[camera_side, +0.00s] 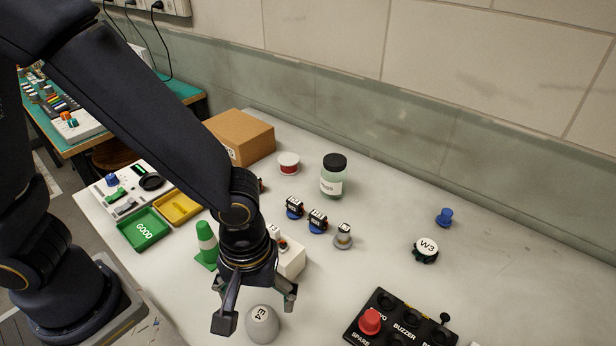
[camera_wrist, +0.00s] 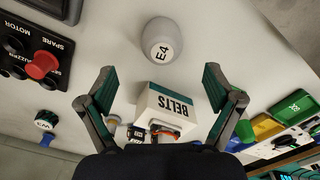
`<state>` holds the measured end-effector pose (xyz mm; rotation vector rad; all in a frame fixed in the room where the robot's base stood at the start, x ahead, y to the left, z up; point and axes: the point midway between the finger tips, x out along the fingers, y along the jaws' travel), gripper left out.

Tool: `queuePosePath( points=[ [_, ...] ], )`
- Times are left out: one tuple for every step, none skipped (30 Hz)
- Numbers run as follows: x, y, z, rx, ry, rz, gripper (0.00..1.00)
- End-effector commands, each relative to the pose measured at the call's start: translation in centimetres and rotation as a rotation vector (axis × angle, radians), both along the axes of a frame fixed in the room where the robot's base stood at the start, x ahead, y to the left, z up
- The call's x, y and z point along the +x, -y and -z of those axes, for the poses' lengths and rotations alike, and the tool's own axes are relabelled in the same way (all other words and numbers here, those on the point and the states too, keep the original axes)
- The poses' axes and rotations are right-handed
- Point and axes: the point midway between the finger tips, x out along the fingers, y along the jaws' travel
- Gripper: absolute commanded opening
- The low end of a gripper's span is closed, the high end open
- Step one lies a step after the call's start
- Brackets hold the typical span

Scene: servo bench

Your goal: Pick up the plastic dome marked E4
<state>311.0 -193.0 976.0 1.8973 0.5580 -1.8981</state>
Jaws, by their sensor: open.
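The plastic dome marked E4 (camera_side: 262,324) is a grey rounded piece standing on the bench near the front edge of the side view. In the wrist view the dome (camera_wrist: 161,40) is at the top centre, with its white E4 label facing the camera. My gripper (camera_side: 258,303) points down above the bench, just behind and above the dome in the side view. In the wrist view my gripper (camera_wrist: 152,88) has its two fingers spread wide with nothing held between them. The dome lies beyond the fingertips there and appears untouched.
A white BELTS box (camera_side: 290,258) stands close behind my gripper. A green cone (camera_side: 206,245) is left of it. A black button panel (camera_side: 400,322) with a red button is to the right. Small servos (camera_side: 317,221) and a lidded jar (camera_side: 334,178) stand farther back.

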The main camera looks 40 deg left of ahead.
Motion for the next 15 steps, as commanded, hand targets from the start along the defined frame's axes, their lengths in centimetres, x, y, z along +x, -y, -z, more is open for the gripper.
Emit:
queuePosePath(
  points=[
    [-0.1, -0.1, 1.0, 0.005, -0.005, -0.001, 0.91],
    [-0.1, -0.1, 1.5, 0.004, -0.005, -0.002, 0.91],
    [0.0, -0.1, 2.0, 0.003, -0.003, -0.002, 0.91],
    [0.0, -0.1, 2.3, 0.003, -0.003, -0.002, 0.91],
    [0.0, -0.1, 2.6, 0.001, -0.002, -0.002, 0.91],
    [0.0, -0.1, 2.8, 0.001, -0.001, -0.001, 0.91],
    [0.0, -0.1, 3.0, 0.001, -0.001, -0.001, 0.91],
    [0.0, -0.1, 3.1, 0.001, -0.001, -0.001, 0.91],
    [0.0, -0.1, 3.5, 0.001, -0.001, -0.001, 0.91],
    [-0.1, -0.1, 3.8, 0.002, -0.002, -0.001, 0.91],
    [-0.1, -0.2, 4.2, 0.002, -0.002, -0.001, 0.91],
    [-0.2, -0.3, 4.9, 0.003, -0.004, -0.001, 0.91],
    [-0.2, -0.3, 5.4, 0.004, -0.005, -0.001, 0.91],
    [-0.2, -0.4, 5.9, 0.004, -0.005, -0.002, 0.91],
    [-0.2, -0.4, 6.6, 0.004, -0.005, -0.002, 0.91]
  ],
)
